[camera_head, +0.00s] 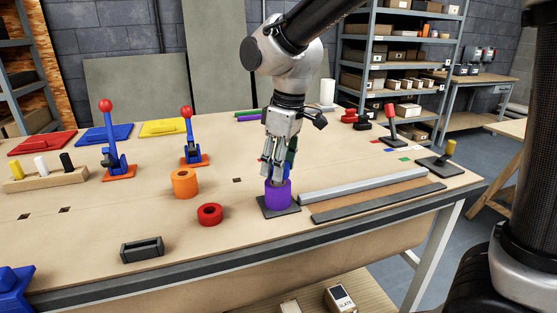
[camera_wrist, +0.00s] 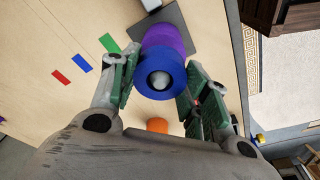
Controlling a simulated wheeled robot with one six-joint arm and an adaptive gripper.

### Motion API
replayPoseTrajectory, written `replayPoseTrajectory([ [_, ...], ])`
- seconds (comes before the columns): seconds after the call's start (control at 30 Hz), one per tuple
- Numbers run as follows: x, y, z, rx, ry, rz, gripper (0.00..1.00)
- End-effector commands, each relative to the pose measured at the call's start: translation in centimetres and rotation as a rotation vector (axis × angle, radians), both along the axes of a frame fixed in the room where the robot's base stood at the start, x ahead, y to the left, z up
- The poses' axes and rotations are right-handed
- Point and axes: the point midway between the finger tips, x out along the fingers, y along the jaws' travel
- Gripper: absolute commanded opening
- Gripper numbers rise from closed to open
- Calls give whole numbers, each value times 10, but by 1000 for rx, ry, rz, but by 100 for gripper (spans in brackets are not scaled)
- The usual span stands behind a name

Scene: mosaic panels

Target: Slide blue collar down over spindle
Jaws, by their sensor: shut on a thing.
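The blue collar (camera_wrist: 176,74) is between the fingers of my gripper (camera_wrist: 160,78) in the wrist view. The rounded grey tip of the spindle (camera_wrist: 158,80) shows inside the collar's hole, so the collar is around the spindle. A purple collar (camera_head: 279,195) sits lower on the same spindle, above a dark square base plate (camera_head: 265,210); it also shows beyond the blue collar in the wrist view (camera_wrist: 165,38). My gripper (camera_head: 274,172) points down over the stand in the head view. There the fingers mostly hide the blue collar. Whether the two collars touch is unclear.
An orange cylinder (camera_head: 184,184) and a red ring (camera_head: 210,215) stand left of the spindle. A grey bar (camera_head: 362,187) and a dark strip (camera_head: 380,202) lie to the right. Red-knobbed blue levers (camera_head: 114,158) stand farther left. A dark block (camera_head: 142,249) lies near the front edge.

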Motion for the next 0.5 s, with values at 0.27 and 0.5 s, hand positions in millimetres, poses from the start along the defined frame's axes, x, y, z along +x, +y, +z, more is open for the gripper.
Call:
replayPoseTrajectory([
  [0.27,0,0,-7,-1,0,0,10],
  [0.5,0,0,-13,1,0,0,10],
])
